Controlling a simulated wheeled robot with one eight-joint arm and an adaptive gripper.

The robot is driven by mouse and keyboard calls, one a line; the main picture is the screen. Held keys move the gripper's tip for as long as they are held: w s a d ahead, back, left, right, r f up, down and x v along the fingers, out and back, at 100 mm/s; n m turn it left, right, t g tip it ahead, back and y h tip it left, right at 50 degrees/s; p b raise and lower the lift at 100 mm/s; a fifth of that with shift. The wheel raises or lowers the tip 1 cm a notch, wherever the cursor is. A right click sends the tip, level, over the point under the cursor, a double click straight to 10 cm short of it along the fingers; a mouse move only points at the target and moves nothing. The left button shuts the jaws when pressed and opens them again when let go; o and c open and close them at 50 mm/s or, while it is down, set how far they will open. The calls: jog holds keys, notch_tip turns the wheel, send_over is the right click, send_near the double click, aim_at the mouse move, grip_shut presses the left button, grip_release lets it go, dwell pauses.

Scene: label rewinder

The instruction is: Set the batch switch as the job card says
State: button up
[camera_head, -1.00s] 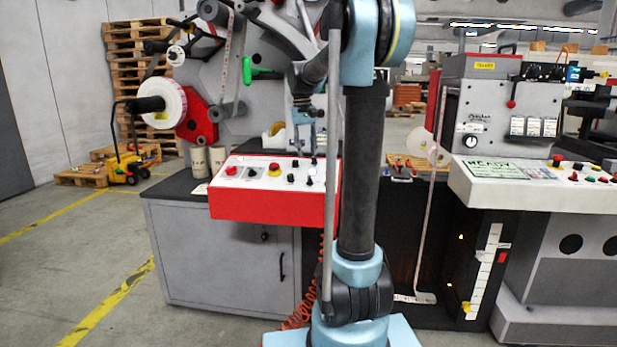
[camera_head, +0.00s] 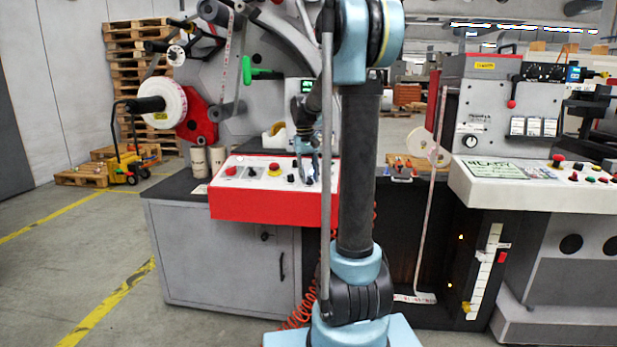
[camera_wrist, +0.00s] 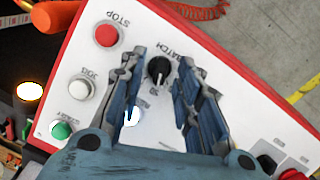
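The batch switch (camera_wrist: 158,70) is a black round knob with a pale pointer line, on a white panel face under the printed word BATCH. In the wrist view my gripper (camera_wrist: 162,68) is open. One blue finger is on each side of the knob, with a gap to each; I cannot tell how deep the tips reach. In the head view my gripper (camera_head: 306,172) is low over the right part of the red-edged control panel (camera_head: 265,207), and the switch cannot be made out there. I cannot identify a readable job card.
A red STOP button (camera_wrist: 106,35), a white button (camera_wrist: 79,89) and a green button (camera_wrist: 61,130) lie left of my fingers in the wrist view. A red button (camera_head: 274,168) shows in the head view. Paper cores (camera_head: 199,161) stand left of the panel.

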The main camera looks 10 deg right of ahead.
jog(key=shift+c, duration=0.6)
grip_shut()
jog(key=shift+n, duration=0.3)
jog(key=n+h, duration=0.1)
jog(key=n, duration=0.2)
jog(key=shift+a, duration=0.2)
jog(key=shift+a+n+t+h, duration=0.1)
jog(key=shift+n+t+h, duration=0.35)
jog(key=shift+n, duration=1.55)
jog(key=shift+o, duration=0.6)
grip_release()
jog(key=shift+s, duration=0.1)
